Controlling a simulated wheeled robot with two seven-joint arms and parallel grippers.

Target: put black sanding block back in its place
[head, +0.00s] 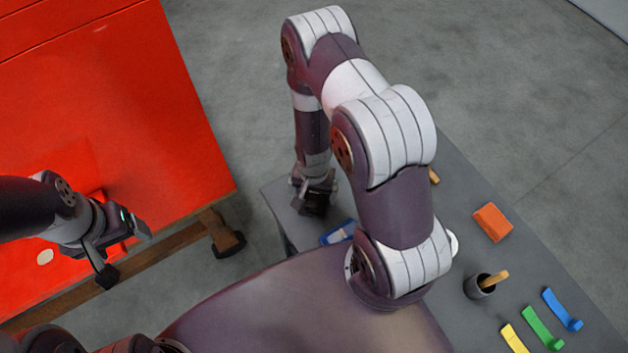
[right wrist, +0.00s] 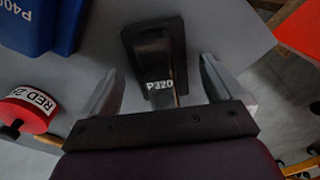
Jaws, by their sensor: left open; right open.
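The black sanding block (right wrist: 155,50), marked P320, lies on the grey table (right wrist: 105,30) in the right wrist view. It is between and just beyond the fingertips of my right gripper (right wrist: 162,82), which is open; I cannot tell whether either finger touches it. In the head view my right gripper (head: 315,198) is low over the left end of the grey table (head: 560,285), and the block cannot be made out clearly from the dark gripper there. My left gripper (head: 125,252) is open and empty above the red panel's lower edge.
An orange block (head: 492,222), a dark cup (head: 480,287) and yellow, green and blue strips (head: 542,328) are at right. The red panel (head: 100,110) stands on wooden supports.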

